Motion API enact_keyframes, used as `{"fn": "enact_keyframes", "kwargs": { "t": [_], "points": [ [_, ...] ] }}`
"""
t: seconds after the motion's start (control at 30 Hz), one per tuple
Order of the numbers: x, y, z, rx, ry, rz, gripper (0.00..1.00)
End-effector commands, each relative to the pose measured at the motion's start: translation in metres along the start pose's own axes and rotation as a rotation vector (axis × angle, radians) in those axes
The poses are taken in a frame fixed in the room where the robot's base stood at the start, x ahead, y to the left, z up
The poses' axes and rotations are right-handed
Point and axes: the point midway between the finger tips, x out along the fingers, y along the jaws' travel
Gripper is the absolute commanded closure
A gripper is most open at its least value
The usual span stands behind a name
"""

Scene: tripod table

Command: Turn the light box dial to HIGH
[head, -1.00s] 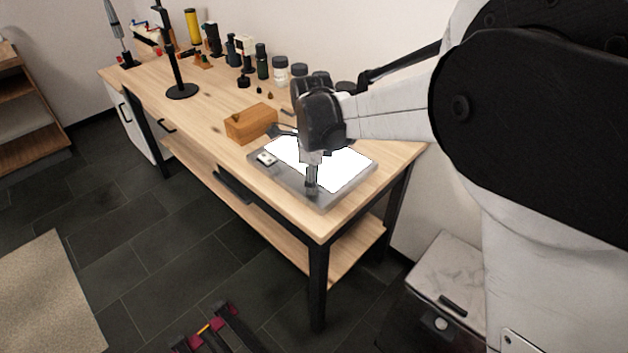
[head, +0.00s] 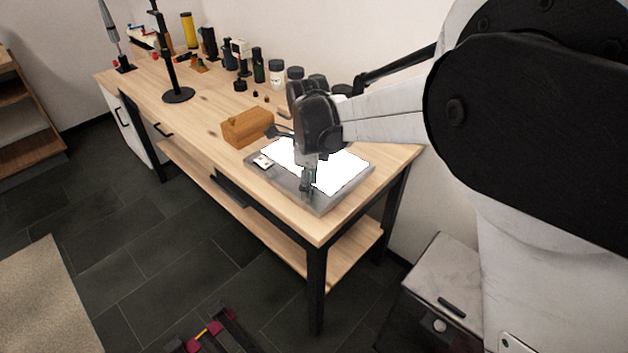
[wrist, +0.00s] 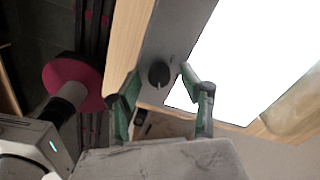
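The light box (head: 322,206) lies flat on the table near its front right corner, a grey frame around a brightly lit white panel. In the wrist view its grey strip (wrist: 180,28) carries a round black dial (wrist: 159,74) with a lighter pointer mark. I cannot read any setting label. My gripper (head: 308,188) points down over the front strip and hides the dial in the head view. In the wrist view my gripper (wrist: 160,90) has its green-lined fingers apart, one on each side of the dial in the picture. Contact with the dial cannot be told.
Bottles (head: 276,73) line the back, and a black stand (head: 178,95) is farther left. The table's front edge is close.

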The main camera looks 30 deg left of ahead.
Motion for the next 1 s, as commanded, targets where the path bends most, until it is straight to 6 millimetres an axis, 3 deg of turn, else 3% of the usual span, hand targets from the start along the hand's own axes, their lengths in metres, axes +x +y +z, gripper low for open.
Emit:
{"fn": "enact_keyframes", "kwargs": {
  "t": [0.33,0.8,1.0],
  "points": [
    [-0.01,0.0,0.0,-0.001,0.0,0.0,0.59],
    [-0.096,0.0,0.0,0.0,0.0,0.0,0.59],
    [-0.116,0.0,0.0,0.0,0.0,0.0,0.59]
  ]
}}
